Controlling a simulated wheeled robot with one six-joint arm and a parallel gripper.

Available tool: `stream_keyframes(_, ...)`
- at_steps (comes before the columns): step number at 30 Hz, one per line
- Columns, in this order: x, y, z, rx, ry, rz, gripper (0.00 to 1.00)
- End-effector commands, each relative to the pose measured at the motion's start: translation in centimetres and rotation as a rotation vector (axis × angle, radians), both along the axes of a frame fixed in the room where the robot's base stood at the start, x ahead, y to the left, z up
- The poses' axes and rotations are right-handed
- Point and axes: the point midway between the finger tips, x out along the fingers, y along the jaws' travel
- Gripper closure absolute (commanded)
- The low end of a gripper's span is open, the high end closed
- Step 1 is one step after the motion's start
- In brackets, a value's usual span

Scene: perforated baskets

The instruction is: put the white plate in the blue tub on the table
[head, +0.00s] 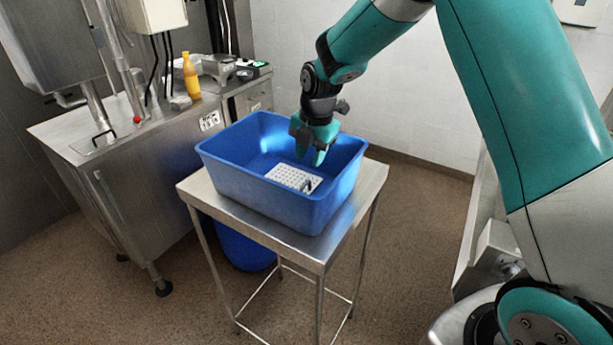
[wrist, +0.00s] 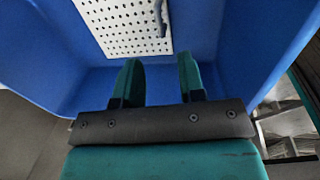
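The blue tub (head: 262,198) stands on a small metal table (head: 369,182). The white plate (head: 290,176) is perforated, has a dark handle-like piece at one end, and lies inside the tub at the bottom. In the wrist view the white plate (wrist: 118,25) shows beyond my fingertips, against the blue tub (wrist: 215,50). My gripper (head: 311,158) is over the inside of the tub, pointing down, above the plate. In the wrist view my gripper (wrist: 160,72) has its two fingers apart with nothing between them. The plate is apart from the fingers.
A metal counter (head: 120,165) at the left carries an orange bottle (head: 191,76) and a scale-like device (head: 219,68). A blue bin (head: 243,247) stands on the floor under the table. Brown floor is free to the right of the table.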

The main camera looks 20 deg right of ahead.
Motion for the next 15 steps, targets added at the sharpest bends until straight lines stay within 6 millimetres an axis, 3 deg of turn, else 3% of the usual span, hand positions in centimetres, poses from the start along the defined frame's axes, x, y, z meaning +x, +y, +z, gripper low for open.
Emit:
stream_keyframes(10, -1.2, 0.2, 4.4, 0.013, 0.002, -0.044, 0.64)
stream_keyframes(13, -3.6, 1.6, 6.3, 0.054, 0.016, -0.171, 0.64)
stream_keyframes(15, -6.4, 3.0, 8.0, 0.097, 0.037, -0.313, 0.64)
